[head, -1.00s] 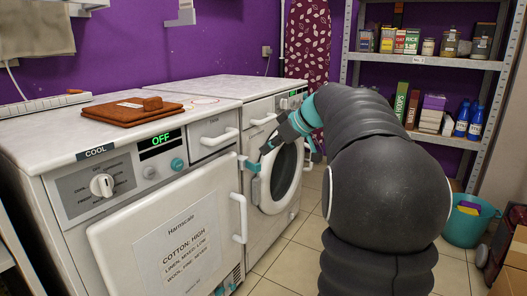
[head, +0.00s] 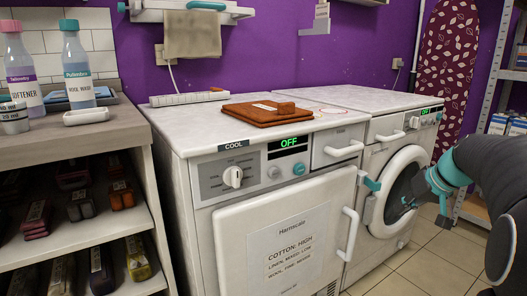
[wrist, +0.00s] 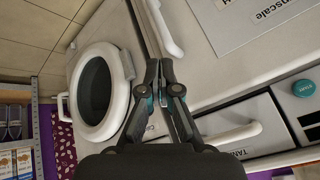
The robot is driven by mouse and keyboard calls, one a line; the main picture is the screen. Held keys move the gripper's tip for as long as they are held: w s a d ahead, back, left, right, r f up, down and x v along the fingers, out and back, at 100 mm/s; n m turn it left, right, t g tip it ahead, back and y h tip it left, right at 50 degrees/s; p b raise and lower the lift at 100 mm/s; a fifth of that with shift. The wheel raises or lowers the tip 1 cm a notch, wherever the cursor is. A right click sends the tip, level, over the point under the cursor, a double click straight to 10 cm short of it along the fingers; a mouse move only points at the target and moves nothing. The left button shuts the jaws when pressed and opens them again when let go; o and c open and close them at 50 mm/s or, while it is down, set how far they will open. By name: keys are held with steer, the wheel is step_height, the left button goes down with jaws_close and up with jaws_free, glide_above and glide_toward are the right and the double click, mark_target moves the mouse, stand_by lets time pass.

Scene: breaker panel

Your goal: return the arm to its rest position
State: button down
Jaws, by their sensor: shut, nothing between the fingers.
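My gripper (head: 407,204) is at the right of the head view, in front of the round door of the rear washing machine (head: 400,190). My dark arm with teal parts reaches in from the right edge. In the wrist view, my gripper (wrist: 159,66) has its two dark fingers together with nothing between them. The round door (wrist: 97,92) is left of the fingers there. I cannot tell whether the fingertips touch anything.
The front machine (head: 290,245) has a large white door with a handle and a display reading OFF. A folded brown cloth (head: 258,114) lies on its top. A shelf counter (head: 95,130) with bottles stands at the left. Tiled floor (head: 425,270) shows at the lower right.

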steer(key=s+a+h+p, duration=0.1)
steer(key=s+a+p, duration=0.2)
steer(key=s+a, duration=0.6)
steer(key=s+a+n+h+p, duration=0.1)
steer(key=s+a+p, duration=0.3)
steer(key=s+a, duration=0.6)
steer(key=s+h, duration=0.1)
steer(key=s, duration=0.7)
steer(key=shift+a+r+g, duration=0.25)
steer(key=shift+r+g, duration=0.05)
steer(key=shift+r, duration=0.05)
